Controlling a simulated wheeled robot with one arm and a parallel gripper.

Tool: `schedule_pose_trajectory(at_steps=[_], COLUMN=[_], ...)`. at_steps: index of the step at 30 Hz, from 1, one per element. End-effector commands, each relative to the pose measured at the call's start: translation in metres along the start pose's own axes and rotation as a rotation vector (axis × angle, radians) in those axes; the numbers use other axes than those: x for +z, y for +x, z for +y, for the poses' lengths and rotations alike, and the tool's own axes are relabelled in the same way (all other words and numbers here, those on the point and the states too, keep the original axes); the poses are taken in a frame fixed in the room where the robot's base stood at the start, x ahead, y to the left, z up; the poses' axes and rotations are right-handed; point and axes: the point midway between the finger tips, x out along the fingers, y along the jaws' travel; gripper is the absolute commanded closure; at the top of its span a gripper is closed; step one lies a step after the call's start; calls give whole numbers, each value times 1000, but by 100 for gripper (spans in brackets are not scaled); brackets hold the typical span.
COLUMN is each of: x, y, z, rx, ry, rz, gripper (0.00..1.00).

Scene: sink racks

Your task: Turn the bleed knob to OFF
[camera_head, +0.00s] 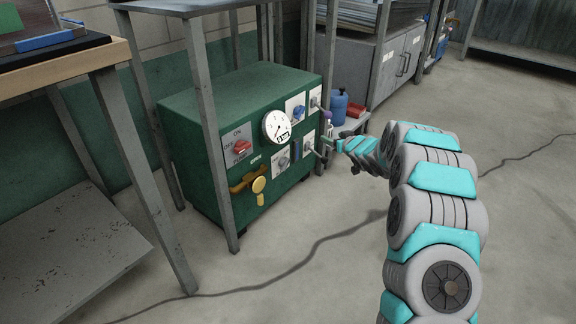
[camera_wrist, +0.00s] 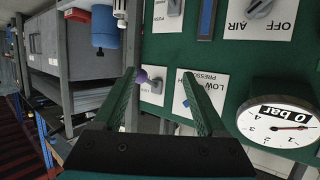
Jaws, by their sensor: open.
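The green control box (camera_head: 205,110) carries several knobs and levers; I cannot read the word bleed on any label. A blue knob (camera_head: 298,113) sits right of the gauge, on a plate reading LOW PRESSURE in the wrist view; my finger mostly hides it there. A grey knob (camera_head: 283,163) is below the gauge; its plate reads OFF and AIR in the wrist view (camera_wrist: 262,8). A red knob (camera_head: 242,147) has ON and OFF marks. My gripper (camera_wrist: 158,76) is open and empty before the panel's right side, near a purple-tipped lever (camera_wrist: 142,75).
The gauge (camera_head: 276,126) reads near 0 bar. A yellow-handled valve (camera_head: 258,185) sticks out low on the box. A table post (camera_head: 208,110) stands before the box. A blue canister (camera_head: 339,107) and red box (camera_head: 355,110) are to the right. Floor in front is open.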

Motion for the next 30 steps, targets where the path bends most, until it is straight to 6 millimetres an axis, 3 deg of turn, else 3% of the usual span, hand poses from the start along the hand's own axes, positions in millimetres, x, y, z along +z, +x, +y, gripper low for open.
schedule_pose_trajectory(at_steps=[3, 9, 18, 25, 30], x=[17, 52, 115, 128, 125], y=[25, 49, 49, 46, 60], z=[-13, -45, -94, -109, -121], rx=[-96, -284, -547, -618, -621], ry=[2, 21, 73, 87, 85], rz=[67, 167, 251, 271, 269], gripper=[26, 26, 26, 26, 26])
